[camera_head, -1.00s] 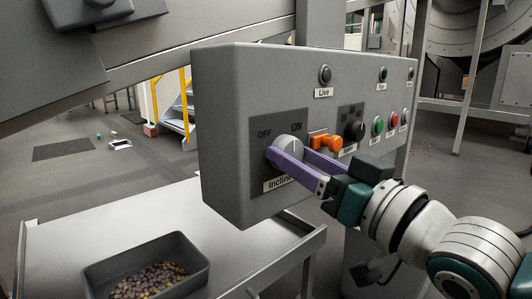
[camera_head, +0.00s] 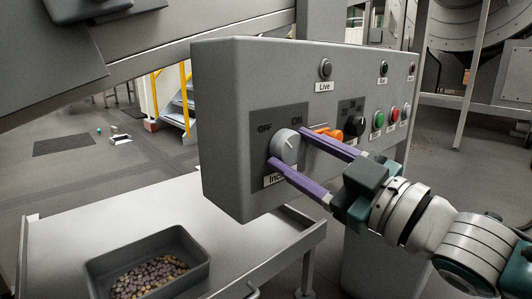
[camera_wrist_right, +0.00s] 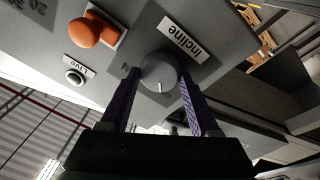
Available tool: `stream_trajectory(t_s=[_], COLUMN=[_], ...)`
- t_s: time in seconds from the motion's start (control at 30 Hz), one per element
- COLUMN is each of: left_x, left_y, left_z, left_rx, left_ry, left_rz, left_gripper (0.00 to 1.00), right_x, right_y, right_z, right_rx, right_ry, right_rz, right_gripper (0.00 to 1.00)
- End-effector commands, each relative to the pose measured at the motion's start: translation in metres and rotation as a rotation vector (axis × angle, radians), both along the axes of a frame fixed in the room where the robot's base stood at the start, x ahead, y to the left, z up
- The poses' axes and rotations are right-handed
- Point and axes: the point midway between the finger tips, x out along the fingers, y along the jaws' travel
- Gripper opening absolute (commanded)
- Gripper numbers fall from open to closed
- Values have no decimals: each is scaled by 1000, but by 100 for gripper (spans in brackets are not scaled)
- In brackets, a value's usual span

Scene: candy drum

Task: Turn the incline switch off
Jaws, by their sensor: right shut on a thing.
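The incline switch is a round grey knob (camera_head: 284,147) on the front of the grey control box, between the OFF label at left and the ON label at right. In the right wrist view, the knob (camera_wrist_right: 160,72) has a white mark pointing down towards small, unclear lettering. My right gripper (camera_head: 287,147) has its purple fingers on opposite sides of the knob, one at lower left and one at upper right, shut on it. The Incline label is partly hidden by the lower finger. My left gripper is not in view.
An orange switch (camera_head: 326,134) sits just right of the knob, partly behind the upper finger. A black dial (camera_head: 354,126) and green (camera_head: 378,120) and red (camera_head: 393,115) buttons are further right. A tray of candies (camera_head: 200,250) stands on the table (camera_head: 60,240) below.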

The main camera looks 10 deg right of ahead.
Motion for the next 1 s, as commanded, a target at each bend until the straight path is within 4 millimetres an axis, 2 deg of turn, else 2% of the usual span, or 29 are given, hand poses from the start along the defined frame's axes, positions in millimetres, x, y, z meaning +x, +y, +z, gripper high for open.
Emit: stream_trajectory(t_s=[0.6, 0.63, 0.9, 1.0], left_x=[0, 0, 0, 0], left_y=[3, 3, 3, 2], left_z=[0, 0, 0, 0], left_rx=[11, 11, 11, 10], left_ry=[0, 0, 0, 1], left_rz=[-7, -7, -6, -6], left_gripper=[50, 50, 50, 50], right_x=[0, 0, 0, 0], right_y=[0, 0, 0, 0], right_z=[0, 0, 0, 0], right_rx=[-39, -39, -37, -36], right_ry=[-27, -27, -25, -24], right_rz=[0, 0, 0, 0], right_gripper=[7, 64, 93, 93])
